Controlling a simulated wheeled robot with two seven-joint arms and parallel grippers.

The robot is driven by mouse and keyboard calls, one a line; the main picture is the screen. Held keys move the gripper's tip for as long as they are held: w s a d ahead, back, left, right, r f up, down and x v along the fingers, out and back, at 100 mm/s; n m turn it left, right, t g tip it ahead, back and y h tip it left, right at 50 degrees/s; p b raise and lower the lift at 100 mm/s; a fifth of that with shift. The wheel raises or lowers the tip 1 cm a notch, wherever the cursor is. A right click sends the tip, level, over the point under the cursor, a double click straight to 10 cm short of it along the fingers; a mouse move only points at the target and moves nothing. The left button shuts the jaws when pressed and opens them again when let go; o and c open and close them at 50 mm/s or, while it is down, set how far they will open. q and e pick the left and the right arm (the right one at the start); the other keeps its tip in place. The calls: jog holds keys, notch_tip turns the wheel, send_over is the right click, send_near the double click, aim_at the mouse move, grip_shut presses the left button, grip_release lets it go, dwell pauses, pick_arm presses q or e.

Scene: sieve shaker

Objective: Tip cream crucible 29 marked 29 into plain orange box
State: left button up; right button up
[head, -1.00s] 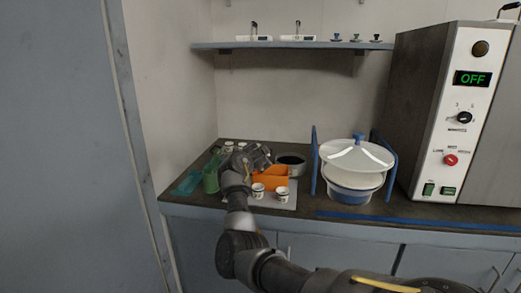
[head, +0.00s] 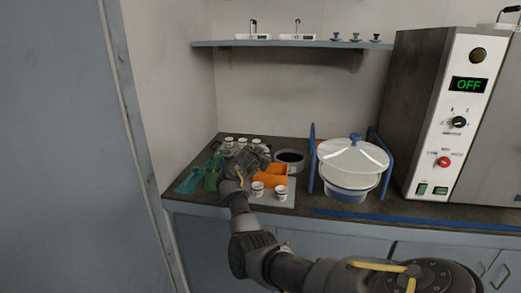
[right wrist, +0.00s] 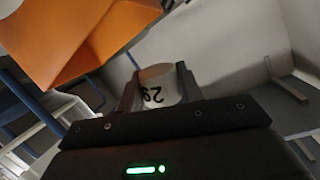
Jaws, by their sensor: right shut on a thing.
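My right gripper (head: 252,160) is at the left side of the counter, beside and partly in front of the orange box (head: 272,178). In the right wrist view its fingers (right wrist: 158,92) are shut on a cream crucible (right wrist: 157,84) with a dark 29 on it, which appears upside down in that picture. The crucible cannot be made out in the head view. The orange box also shows in the right wrist view (right wrist: 70,35), to the upper left of the crucible and apart from it in the picture. My left gripper is in neither view.
Two white cups (head: 257,187) stand on a pale mat (head: 288,203) in front of the box. Several cups (head: 243,141) stand behind. Green holders (head: 212,174) are left, a dark round pan (head: 290,158) behind right, and a lidded sieve stack (head: 350,160) between blue posts farther right.

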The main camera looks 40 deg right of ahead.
dwell(0.3)
jog(key=shift+s+d+r+n+h+p, duration=0.2)
jog(key=shift+r+n+h+p, duration=0.3)
jog(key=shift+n+p, duration=0.65)
jog(key=shift+s+d+f+h+p, duration=0.1)
jog(key=shift+h+p, duration=0.2)
jog(key=shift+p, duration=0.05)
jog(key=shift+f+n+g, duration=0.1)
jog(key=shift+n+g, duration=0.2)
jog(key=shift+n, duration=0.25)
